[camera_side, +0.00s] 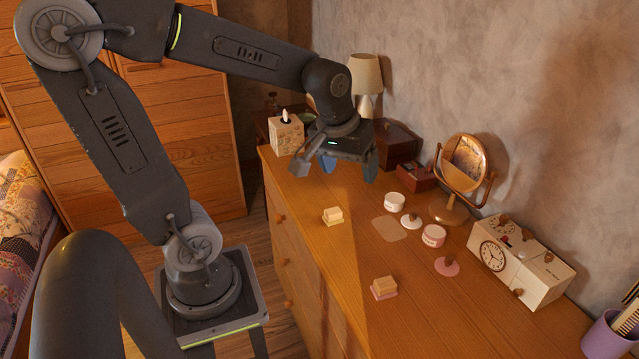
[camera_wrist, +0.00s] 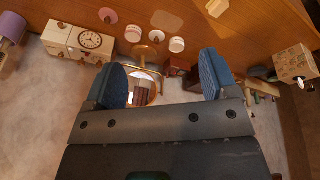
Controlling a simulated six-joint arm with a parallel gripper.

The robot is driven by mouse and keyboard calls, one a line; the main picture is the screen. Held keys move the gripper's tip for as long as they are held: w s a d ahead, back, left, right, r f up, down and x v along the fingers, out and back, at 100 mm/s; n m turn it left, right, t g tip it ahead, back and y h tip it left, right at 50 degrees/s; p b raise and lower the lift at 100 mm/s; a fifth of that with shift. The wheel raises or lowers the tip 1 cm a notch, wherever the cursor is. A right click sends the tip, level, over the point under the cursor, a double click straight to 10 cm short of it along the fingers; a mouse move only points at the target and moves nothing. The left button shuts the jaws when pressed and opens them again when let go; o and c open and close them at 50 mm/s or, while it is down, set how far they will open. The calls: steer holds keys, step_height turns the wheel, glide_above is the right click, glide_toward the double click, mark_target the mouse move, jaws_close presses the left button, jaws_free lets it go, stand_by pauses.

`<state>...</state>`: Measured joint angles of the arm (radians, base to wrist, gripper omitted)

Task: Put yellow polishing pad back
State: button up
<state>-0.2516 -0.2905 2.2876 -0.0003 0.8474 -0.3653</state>
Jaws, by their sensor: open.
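A small wooden block with a pale yellow pad under it (camera_side: 333,217) lies on the dresser top near its front edge, and a pale block (camera_wrist: 217,7) shows at the top edge of the wrist view. A similar block with a pink pad (camera_side: 384,289) lies nearer the camera. A flat beige patch (camera_side: 390,228) is on the wood between the blocks and the jars. My gripper (camera_side: 348,168) is above the far part of the dresser, open and empty, apart from both blocks. Its blue fingers (camera_wrist: 163,74) are spread in the wrist view.
A white jar (camera_side: 394,201), a pink jar (camera_side: 433,236), a white lid (camera_side: 411,222) and a pink lid (camera_side: 447,266) stand near the round mirror (camera_side: 465,165). The front right top is clear.

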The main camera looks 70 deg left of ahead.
steer(key=s+d+r+m+t, duration=0.2)
steer(key=s+d+m, duration=0.5)
steer(key=s, duration=0.2)
steer(key=shift+d+r+h, duration=0.2)
steer(key=shift+r+h, duration=0.2)
